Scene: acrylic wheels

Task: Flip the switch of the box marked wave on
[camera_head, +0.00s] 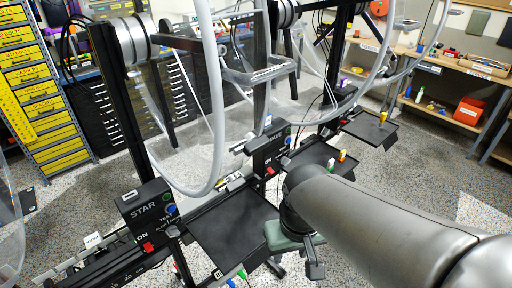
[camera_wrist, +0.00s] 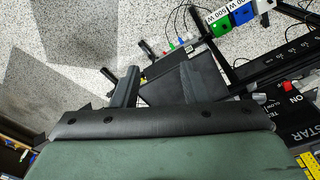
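The black box (camera_head: 268,150) further back on the rail has a partly readable label that looks like WAVE. A small red switch (camera_head: 270,171) sits below it; its on or off position is too small to tell. The nearer box, marked STAR (camera_head: 146,208), has a red switch (camera_head: 148,247) with ON beside it. The STAR box also shows at the right edge of the wrist view (camera_wrist: 300,128). My gripper (camera_wrist: 158,82) has its two fingers apart with nothing between them. In the head view my gripper (camera_head: 296,266) is right of the near black tray, apart from both boxes.
Black trays stand beside the rail, the near one (camera_head: 232,235) below my gripper. Large clear acrylic wheels (camera_head: 215,100) stand above the rail. A yellow drawer cabinet (camera_head: 45,100) is back left and a wooden workbench (camera_head: 440,65) back right. Speckled floor lies open at right.

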